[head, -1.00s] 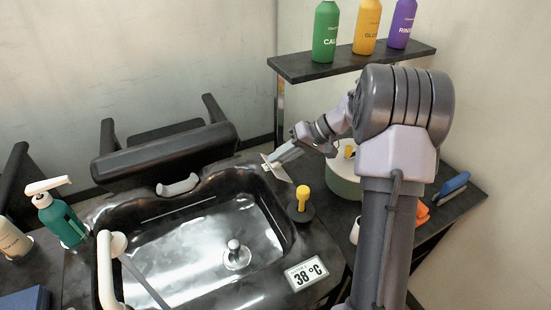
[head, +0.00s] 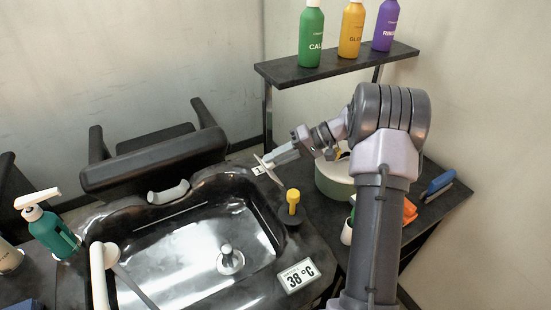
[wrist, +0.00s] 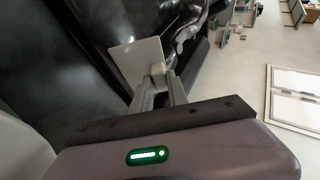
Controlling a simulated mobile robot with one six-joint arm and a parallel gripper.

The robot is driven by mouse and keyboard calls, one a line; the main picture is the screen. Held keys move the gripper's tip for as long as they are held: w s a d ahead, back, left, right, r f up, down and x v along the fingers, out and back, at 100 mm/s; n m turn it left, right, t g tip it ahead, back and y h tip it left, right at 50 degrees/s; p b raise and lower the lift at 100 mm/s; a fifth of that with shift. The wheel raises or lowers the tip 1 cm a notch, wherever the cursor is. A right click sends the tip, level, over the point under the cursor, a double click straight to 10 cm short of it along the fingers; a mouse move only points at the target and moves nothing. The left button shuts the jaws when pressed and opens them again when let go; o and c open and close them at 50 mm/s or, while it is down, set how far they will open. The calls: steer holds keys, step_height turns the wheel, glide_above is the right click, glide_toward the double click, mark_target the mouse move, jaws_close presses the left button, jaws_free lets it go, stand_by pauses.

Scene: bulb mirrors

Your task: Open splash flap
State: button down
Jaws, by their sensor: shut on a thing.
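The splash flap (head: 267,169) is a thin pale plate at the back right rim of the black wash basin (head: 262,233). It stands tilted and looks nearly edge-on in the head view. In the wrist view the flap (wrist: 135,62) is a pale square panel with a small block-like tab (wrist: 158,73) at its side. My gripper (head: 276,158) reaches in from the right, its fingers shut on the flap's tab. The fingertips also show in the wrist view (wrist: 162,84). The flap's hinge is not clear.
A yellow-topped knob (head: 293,201) stands on the rim near the flap. A temperature display (head: 298,275) lies at the front. A pale green round container (head: 335,180) sits close under my arm. A shelf (head: 340,65) with bottles stands behind. A black chair (head: 155,160) is beyond the basin.

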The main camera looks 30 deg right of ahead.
steer(key=c, duration=1.3)
jaws_free()
